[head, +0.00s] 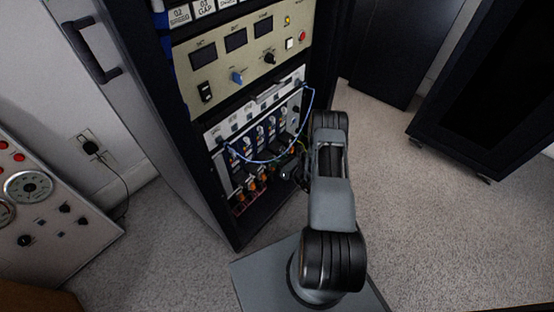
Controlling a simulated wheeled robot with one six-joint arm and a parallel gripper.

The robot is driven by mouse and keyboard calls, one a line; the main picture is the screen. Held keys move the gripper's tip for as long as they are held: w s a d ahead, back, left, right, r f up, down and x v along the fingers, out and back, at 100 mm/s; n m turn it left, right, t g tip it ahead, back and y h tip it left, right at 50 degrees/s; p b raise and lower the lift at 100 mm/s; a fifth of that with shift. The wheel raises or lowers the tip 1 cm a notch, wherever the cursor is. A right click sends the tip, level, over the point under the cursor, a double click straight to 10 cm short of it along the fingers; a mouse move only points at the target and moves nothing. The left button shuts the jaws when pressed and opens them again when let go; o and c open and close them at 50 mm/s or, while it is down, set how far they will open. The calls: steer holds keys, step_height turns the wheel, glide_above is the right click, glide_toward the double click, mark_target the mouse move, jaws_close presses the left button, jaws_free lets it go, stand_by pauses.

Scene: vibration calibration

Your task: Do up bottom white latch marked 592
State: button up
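A dark equipment rack (206,160) stands left of my arm. Its lower bay holds a row of blue-faced modules (247,141) under a white panel strip (215,134). Small orange parts (252,184) sit along the bottom of the row. The number 592 cannot be read, and I cannot tell which part is the bottom white latch. My gripper (288,173) is small and dark in front of the right side of the bay, close to the modules. My arm hides part of that side. Whether the fingers touch anything, or are open, does not show.
A pale blue cable (262,161) droops across the modules. Above is a beige panel (222,72) with knobs and buttons. A control console (50,200) stands at left, a dark cabinet (500,100) at right. Carpet (430,220) is clear at right.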

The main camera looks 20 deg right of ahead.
steer(key=c, duration=0.7)
stand_by(0.9)
steer(key=o, duration=0.9)
steer(key=p+v, duration=0.2)
steer(key=v, duration=1.2)
steer(key=shift+p, duration=0.35)
